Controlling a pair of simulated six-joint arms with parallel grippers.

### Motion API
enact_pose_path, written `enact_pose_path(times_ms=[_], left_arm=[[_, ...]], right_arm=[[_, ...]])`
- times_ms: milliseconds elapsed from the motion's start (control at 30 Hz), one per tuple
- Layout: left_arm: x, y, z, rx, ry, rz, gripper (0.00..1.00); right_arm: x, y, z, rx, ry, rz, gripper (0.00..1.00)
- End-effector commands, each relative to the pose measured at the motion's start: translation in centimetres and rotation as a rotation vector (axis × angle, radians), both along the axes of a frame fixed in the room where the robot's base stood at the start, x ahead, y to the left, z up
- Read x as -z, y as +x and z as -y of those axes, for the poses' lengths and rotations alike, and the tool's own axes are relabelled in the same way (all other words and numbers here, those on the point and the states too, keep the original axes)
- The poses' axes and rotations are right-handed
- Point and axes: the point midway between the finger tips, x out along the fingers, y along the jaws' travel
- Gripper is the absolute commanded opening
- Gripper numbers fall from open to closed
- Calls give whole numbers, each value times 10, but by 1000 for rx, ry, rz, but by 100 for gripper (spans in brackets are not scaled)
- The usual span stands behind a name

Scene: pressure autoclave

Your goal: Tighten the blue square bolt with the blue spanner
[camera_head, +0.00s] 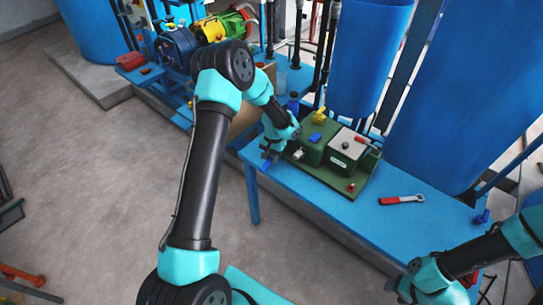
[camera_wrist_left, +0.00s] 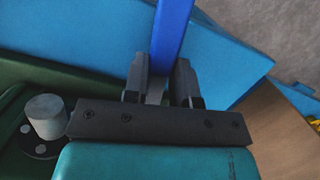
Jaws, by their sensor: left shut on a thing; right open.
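My left gripper (camera_head: 269,155) is shut on a blue bar-like thing, which looks like the blue spanner (camera_head: 265,166). It is at the table's left edge, left of the green machine. In the left wrist view the blue spanner (camera_wrist_left: 172,35) stands between the two fingers (camera_wrist_left: 161,85) and runs up out of the picture. A small blue piece (camera_head: 315,137) sits on top of the green machine (camera_head: 312,155); I cannot tell if it is the blue square bolt. My right gripper (camera_head: 398,288) is open and low at the right, away from the machine.
A red-handled wrench (camera_head: 401,200) lies on the blue table (camera_head: 385,225), right of the machine. The machine bears a grey-topped box (camera_head: 348,145), a yellow part (camera_head: 319,117) and a red knob (camera_head: 351,187). Large blue tanks (camera_head: 367,60) stand behind. The table's front right is mostly clear.

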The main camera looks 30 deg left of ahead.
Motion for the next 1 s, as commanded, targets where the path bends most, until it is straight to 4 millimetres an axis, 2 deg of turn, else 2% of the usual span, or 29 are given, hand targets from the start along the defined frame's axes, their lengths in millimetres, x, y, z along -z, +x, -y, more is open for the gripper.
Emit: enact_pose_path(times_ms=[200, 233, 533, 833, 1000], left_arm=[[4, 0, 0, 0, 0, -1, 0], [5, 0, 0, 0, 0, 0, 26], [4, 0, 0, 0, 0, 0, 55], [3, 0, 0, 0, 0, 1, 55], [-10, 3, 0, 1, 1, 3, 55]], right_arm=[[0, 0, 0, 0, 0, 0, 50], [0, 0, 0, 0, 0, 0, 50], [0, 0, 0, 0, 0, 0, 50], [0, 0, 0, 0, 0, 0, 50], [0, 0, 0, 0, 0, 0, 50]])
